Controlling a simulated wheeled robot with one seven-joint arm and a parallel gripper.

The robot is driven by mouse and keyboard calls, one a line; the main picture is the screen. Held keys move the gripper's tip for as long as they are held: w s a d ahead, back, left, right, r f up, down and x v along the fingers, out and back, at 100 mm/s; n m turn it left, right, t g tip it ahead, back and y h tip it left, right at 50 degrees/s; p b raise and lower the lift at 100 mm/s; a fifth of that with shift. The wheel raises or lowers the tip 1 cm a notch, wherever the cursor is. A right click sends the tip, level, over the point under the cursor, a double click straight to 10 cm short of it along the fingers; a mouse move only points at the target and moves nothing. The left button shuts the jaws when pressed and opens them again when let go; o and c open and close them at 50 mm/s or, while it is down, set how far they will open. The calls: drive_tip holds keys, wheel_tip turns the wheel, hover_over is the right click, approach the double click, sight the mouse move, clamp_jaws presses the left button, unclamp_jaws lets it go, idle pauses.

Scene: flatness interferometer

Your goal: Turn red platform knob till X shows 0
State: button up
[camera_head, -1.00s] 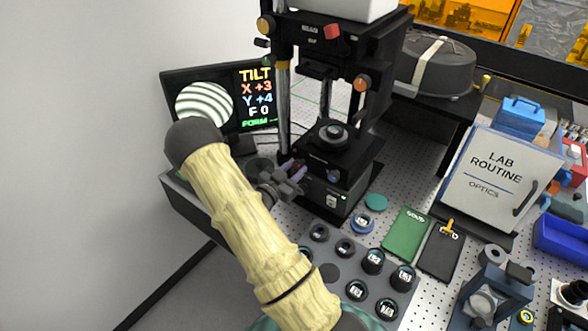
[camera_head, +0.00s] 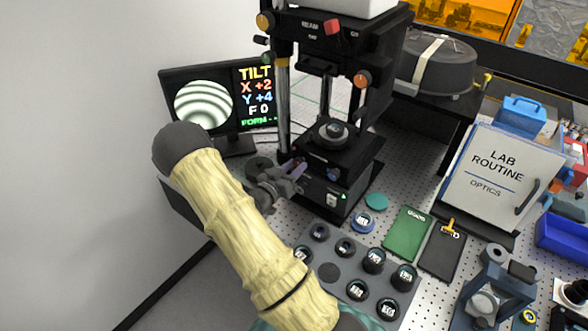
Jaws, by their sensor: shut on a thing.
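The interferometer (camera_head: 330,160) stands at the back centre, with a round part on its black platform (camera_head: 350,152). My gripper (camera_head: 297,170) is at the platform's left front, shut on the red platform knob, which is mostly hidden by the fingers. A blue knob (camera_head: 333,174) sits just right of the fingers. The monitor (camera_head: 165,82) at the left shows curved light and dark fringes (camera_head: 204,106) and a TILT readout (camera_head: 256,92) of X +2, Y +4 and F 0.
A tray (camera_head: 330,272) of several dark round pieces lies in front of the instrument. A green card (camera_head: 408,233) and a black board (camera_head: 442,250) lie to its right.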

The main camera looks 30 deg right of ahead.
drive_tip(key=shift+n, duration=1.4)
drive_tip(key=o, duration=1)
drive_tip(key=shift+a, duration=0.1)
drive_tip(key=b+v, duration=0.5)
drive_tip(key=v, duration=1.2)
drive_tip(key=shift+s+a, duration=0.1)
drive_tip(key=shift+f, duration=0.1)
